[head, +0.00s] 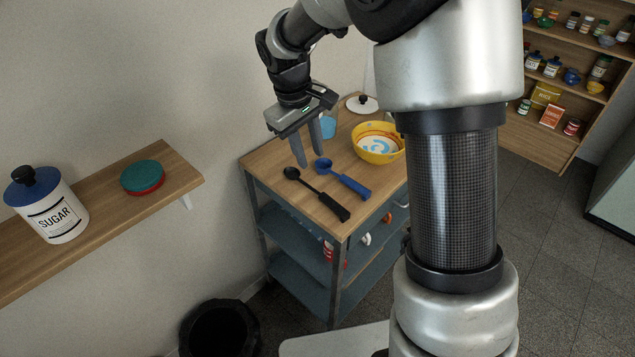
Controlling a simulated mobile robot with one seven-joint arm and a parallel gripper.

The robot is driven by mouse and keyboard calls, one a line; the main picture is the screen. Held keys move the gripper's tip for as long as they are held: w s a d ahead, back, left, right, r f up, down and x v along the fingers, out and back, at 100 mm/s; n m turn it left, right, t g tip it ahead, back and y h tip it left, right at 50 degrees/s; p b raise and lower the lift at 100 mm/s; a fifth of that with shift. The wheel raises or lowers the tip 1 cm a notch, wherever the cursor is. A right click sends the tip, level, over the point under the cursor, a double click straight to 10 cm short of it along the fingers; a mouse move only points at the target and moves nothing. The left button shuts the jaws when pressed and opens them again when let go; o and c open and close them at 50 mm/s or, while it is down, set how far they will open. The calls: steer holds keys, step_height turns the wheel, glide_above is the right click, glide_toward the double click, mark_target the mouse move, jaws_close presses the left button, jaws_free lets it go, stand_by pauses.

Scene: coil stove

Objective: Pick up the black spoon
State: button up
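The black spoon (318,193) lies on the wooden top of a small cart (271,168), its round bowl toward the back left and its thick handle toward the front right edge. My gripper (308,157) points down above the cart top, behind the black spoon's bowl in the picture. Its two fingers are spread apart with nothing seen between them. The exact height of the fingertips above the cart is hard to tell. The black spoon is fully in view.
A blue spoon (345,180) lies just right of the black spoon. A yellow bowl (377,152), a light blue cup (328,126) and a white lid (362,104) stand farther back. A wall shelf (100,212) holds a sugar jar (50,207). A black bin (219,332) stands below.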

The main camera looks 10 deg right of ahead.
glide_above(323, 194)
steer(key=a, duration=0.2)
step_height(323, 194, down, 10)
steer(key=shift+s+d+f+b, duration=0.1)
steer(key=shift+s+d+b, duration=0.05)
steer(key=shift+b, duration=0.25)
steer(key=shift+d+f, duration=0.25)
steer(key=shift+f, duration=0.6)
steer(key=shift+d+f, duration=0.25)
steer(key=shift+f, duration=0.55)
steer(key=shift+d+f, duration=0.25)
steer(key=shift+f, duration=0.6)
jaws_close()
